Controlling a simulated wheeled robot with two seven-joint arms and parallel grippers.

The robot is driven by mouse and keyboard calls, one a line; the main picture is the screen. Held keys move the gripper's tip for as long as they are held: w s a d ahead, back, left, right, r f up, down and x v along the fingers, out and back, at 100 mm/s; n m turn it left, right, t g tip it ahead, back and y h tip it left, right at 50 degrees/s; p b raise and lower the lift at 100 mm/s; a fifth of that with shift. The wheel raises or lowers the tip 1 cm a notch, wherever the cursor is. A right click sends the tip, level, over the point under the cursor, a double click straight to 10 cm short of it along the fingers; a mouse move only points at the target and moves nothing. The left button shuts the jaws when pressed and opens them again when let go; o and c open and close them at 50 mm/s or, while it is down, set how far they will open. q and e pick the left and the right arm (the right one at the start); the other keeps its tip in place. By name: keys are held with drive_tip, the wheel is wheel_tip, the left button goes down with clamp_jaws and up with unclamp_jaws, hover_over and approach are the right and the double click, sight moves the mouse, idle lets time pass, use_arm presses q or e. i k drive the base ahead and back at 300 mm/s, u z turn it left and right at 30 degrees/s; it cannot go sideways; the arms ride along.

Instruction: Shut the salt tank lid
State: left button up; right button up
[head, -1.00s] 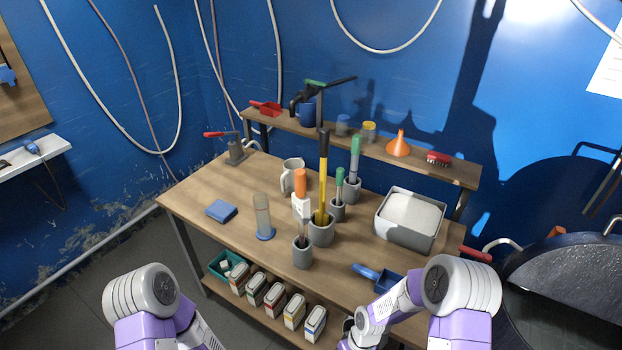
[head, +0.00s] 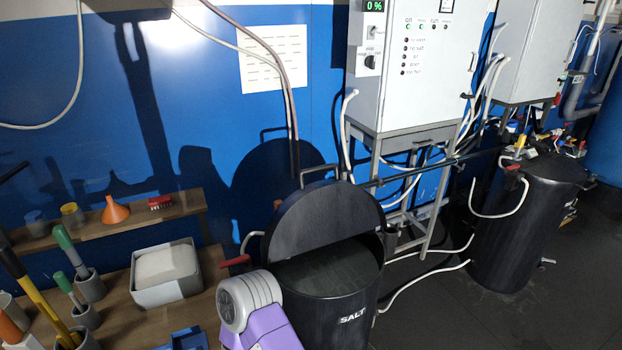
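The salt tank (head: 334,308) is a black drum with a white SALT label, at the lower middle of the head view. Its round black lid (head: 330,222) is raised, standing tilted up at the tank's back edge, so the top is open. A handle (head: 318,172) sticks up at the top of the lid. One of my arms, white and purple, rises at the bottom just left of the tank and covers part of its left side. Neither gripper shows in the view.
A wooden bench (head: 118,312) stands at the left with a grey bin (head: 165,292) of white material and a blue scoop (head: 186,341). A grey control cabinet (head: 412,70) on a stand is behind the tank. Another black drum (head: 512,235) stands right. Hoses cross the floor between the drums.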

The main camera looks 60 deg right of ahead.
sight(320, 213)
drive_tip(key=z, duration=1.95)
drive_tip(key=k, duration=0.65)
drive_tip(key=z, duration=0.5)
drive_tip(key=i, duration=0.7)
drive_tip(key=z, duration=0.3)
